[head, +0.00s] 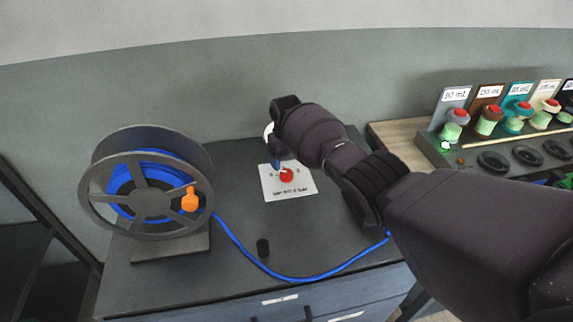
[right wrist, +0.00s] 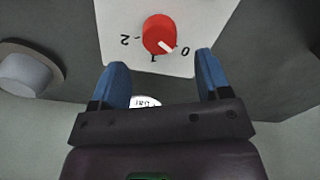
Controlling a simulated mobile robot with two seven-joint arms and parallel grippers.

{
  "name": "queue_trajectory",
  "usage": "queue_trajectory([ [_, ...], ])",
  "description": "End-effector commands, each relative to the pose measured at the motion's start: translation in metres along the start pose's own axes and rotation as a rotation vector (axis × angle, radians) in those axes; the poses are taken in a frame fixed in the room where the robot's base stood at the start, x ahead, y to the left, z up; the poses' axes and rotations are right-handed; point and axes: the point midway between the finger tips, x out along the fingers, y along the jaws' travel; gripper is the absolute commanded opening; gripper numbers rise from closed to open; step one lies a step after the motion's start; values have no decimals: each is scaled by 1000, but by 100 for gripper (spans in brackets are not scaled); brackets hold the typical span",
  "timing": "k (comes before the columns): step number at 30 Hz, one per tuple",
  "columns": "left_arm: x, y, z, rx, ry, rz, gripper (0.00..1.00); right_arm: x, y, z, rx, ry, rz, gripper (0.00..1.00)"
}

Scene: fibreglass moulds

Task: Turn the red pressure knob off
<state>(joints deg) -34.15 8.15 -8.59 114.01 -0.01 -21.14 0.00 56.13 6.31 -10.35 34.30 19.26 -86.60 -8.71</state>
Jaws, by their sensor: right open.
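The red pressure knob (head: 286,175) sits on a white card (head: 301,189) on the dark bench top. In the right wrist view the knob (right wrist: 159,32) has a white pointer slanting to the lower right, between the marks 1 and 0; mark 2 is on the left. My right gripper (right wrist: 162,78) is open and empty, its blue fingertips apart, just short of the knob in that view. In the head view the right gripper (head: 277,160) is partly hidden behind its own wrist, beside the knob. My left gripper is not in view.
A grey reel (head: 145,230) of blue hose (head: 250,258) with an orange handle (head: 190,199) stands on the left. A wall rises behind the bench.

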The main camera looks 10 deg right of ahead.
Motion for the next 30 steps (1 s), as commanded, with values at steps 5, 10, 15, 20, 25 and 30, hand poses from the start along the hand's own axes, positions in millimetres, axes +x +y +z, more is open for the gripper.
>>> queue_trajectory([
  [5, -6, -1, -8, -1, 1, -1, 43, -32, 1, 0, 0, 1, 0, 70],
  [10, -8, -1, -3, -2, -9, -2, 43, -49, 1, 0, 0, 0, 0, 70],
  [15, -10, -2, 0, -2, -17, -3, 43, -55, 0, 1, 0, -1, 0, 70],
  [20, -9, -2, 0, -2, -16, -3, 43, -55, 0, 1, 0, -2, 0, 70],
  [25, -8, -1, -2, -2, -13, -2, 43, -55, 0, 0, 0, -1, 0, 70],
  [30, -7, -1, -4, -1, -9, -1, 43, -55, 0, 0, 0, -2, 0, 70],
])
